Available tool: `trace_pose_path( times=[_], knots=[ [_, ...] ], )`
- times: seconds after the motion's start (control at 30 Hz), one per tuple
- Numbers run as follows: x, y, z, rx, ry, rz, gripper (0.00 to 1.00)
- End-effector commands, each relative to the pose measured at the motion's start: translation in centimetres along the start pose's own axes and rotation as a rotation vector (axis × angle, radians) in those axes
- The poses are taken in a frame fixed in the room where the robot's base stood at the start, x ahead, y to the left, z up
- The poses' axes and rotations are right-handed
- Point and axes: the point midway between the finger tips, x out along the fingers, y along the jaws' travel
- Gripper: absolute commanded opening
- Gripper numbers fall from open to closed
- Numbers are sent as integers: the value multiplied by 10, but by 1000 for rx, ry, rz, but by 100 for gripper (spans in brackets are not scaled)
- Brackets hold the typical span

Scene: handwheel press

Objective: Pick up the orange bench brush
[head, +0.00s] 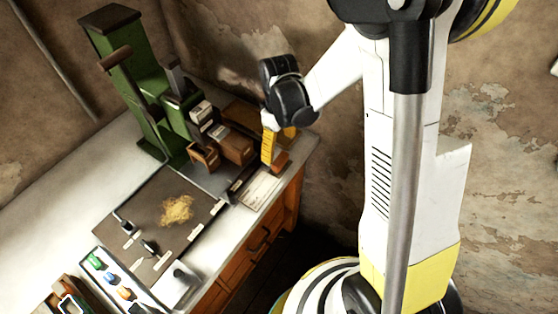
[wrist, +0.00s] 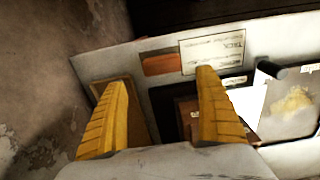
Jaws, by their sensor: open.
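The orange bench brush appears as a flat orange block (wrist: 161,64) lying on the bench top in the wrist view, beside a printed card. In the head view an orange patch (head: 281,163), likely the same block, shows near the bench's right end, partly behind a finger. My gripper (head: 276,150) is above this end of the bench with its yellow fingers pointing down. In the wrist view my gripper (wrist: 162,80) has its fingers wide apart with nothing between them. The block shows just beyond the fingertips. I see no bristles.
A green handwheel press (head: 135,85) stands at the back left. Brown boxes (head: 236,147) stand left of my gripper. A printed card (head: 262,190) lies near the front edge. A dark mat (head: 150,210) holds a yellowish pile (head: 177,210). The wall is close behind.

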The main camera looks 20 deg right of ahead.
Motion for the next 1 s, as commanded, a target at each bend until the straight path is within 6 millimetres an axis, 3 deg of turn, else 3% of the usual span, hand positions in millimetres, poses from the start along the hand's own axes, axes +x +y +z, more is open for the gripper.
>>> trace_pose_path(
  times=[0.03, 0.33, 0.57, 0.8, 0.83, 1.0],
  knots=[
    [11, 0, 0, 0, 0, 0, 83],
    [33, -2, 3, 1, 1, 1, 83],
    [69, -5, 8, 2, 1, 1, 83],
    [71, -5, 8, 2, 1, 1, 83],
    [71, -5, 8, 2, 1, 1, 81],
    [71, -5, 8, 2, 1, 1, 28]
  ],
)
